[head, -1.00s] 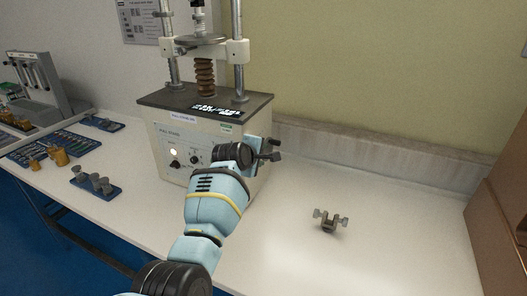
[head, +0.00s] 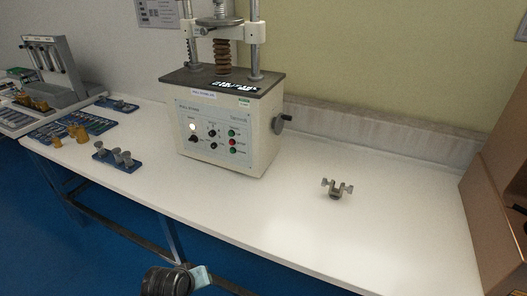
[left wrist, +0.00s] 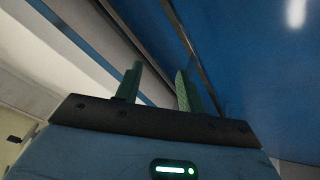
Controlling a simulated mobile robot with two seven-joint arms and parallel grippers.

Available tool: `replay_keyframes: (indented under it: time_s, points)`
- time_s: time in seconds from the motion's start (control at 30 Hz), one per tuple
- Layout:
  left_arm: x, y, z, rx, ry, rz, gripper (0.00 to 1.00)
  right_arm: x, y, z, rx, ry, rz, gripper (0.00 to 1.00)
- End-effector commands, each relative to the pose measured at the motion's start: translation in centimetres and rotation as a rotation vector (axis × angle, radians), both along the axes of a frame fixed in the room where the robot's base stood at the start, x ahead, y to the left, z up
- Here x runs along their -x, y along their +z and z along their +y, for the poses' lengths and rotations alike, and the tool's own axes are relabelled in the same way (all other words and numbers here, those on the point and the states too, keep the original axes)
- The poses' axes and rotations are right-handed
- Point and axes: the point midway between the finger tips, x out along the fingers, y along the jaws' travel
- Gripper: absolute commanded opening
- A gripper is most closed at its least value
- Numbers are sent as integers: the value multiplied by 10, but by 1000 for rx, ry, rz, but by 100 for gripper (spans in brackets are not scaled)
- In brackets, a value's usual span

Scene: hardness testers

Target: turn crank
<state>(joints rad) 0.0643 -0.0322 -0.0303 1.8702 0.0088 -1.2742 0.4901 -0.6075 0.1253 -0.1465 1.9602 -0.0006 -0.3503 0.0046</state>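The crank (head: 281,123) is a dark handle on the right side of the pale tester box (head: 228,133) in the head view. No gripper is near it. In the left wrist view my left gripper (left wrist: 158,70) has its two green fingers apart with nothing between them. Blue floor and a pale, slanted surface show beyond the fingers. In the head view only a dark arm joint of mine (head: 168,282) shows at the bottom edge, well below the tester. My right gripper is not in view.
A small metal clamp-like part (head: 337,189) lies on the white bench (head: 300,215) right of the tester. Blue trays with metal and brass parts lie to the left. A brown box (head: 500,190) stands at the right edge. The bench front is clear.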

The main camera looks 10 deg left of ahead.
Motion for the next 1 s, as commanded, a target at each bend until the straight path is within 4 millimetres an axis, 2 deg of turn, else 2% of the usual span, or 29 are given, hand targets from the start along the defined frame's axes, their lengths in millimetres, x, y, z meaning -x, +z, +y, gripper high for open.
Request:
replay_keyframes:
  time_s: [0.03,0.1,0.2,0.3,0.5,0.63,1.0]
  points:
    - [32,-6,4,-39,-52,36,39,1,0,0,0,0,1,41]
    - [70,-8,7,-87,-130,79,39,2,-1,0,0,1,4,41]
    - [116,-8,9,-140,-234,129,39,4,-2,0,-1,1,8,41]
    - [154,-6,10,-178,-328,162,39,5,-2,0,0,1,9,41]
    - [209,-7,6,-237,-493,160,39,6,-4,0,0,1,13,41]
    - [217,-19,0,-260,-550,78,39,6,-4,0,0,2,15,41]
    - [207,-58,-13,-291,-556,-219,39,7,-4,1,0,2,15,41]
